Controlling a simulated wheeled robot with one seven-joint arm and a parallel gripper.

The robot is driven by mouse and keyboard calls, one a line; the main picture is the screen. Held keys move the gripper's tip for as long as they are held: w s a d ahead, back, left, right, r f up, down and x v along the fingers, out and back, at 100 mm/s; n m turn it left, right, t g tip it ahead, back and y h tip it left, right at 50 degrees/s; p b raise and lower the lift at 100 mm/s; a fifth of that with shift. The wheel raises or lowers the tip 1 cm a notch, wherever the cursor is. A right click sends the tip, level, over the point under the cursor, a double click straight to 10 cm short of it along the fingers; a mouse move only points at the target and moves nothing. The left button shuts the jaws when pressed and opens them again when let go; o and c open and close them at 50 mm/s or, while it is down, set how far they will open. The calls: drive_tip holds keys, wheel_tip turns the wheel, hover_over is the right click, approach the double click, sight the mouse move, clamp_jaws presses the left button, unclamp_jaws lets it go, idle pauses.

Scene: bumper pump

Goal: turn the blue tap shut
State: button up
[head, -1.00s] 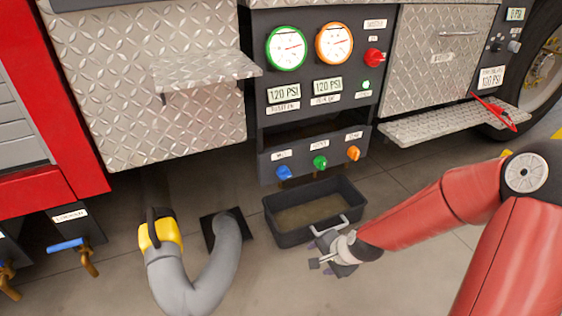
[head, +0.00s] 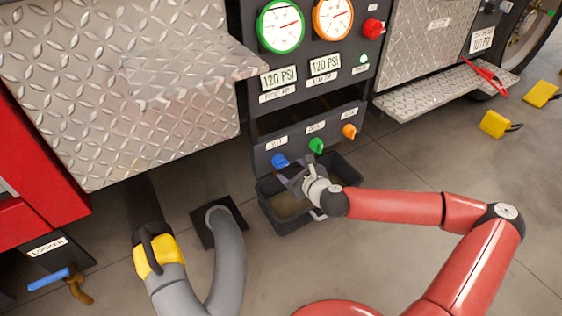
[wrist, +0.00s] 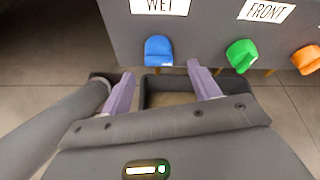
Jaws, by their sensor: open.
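The blue tap (head: 280,160) is on the lower dark panel, left of the green tap (head: 316,145) and the orange tap (head: 349,131). In the wrist view the blue tap (wrist: 158,50) sits under a label that seems to read "WET". My gripper (head: 290,180) is open and empty, just below and in front of the blue tap. In the wrist view its two purple fingers (wrist: 160,73) point at the panel, with the blue tap between their lines and just beyond the tips. I see no contact with the tap.
A dark drip tray (head: 268,200) stands on the floor beneath my gripper. A grey hose with a yellow coupling (head: 158,255) lies to the left. Another tap with a blue handle (head: 50,279) is at the far left, under the locker. Yellow blocks (head: 495,124) lie at right.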

sight(283, 164)
drive_tip(key=x, duration=0.6)
drive_tip(key=shift+w+a+f+b, duration=0.15)
drive_tip(key=shift+b, duration=0.2)
drive_tip(key=c, duration=0.9)
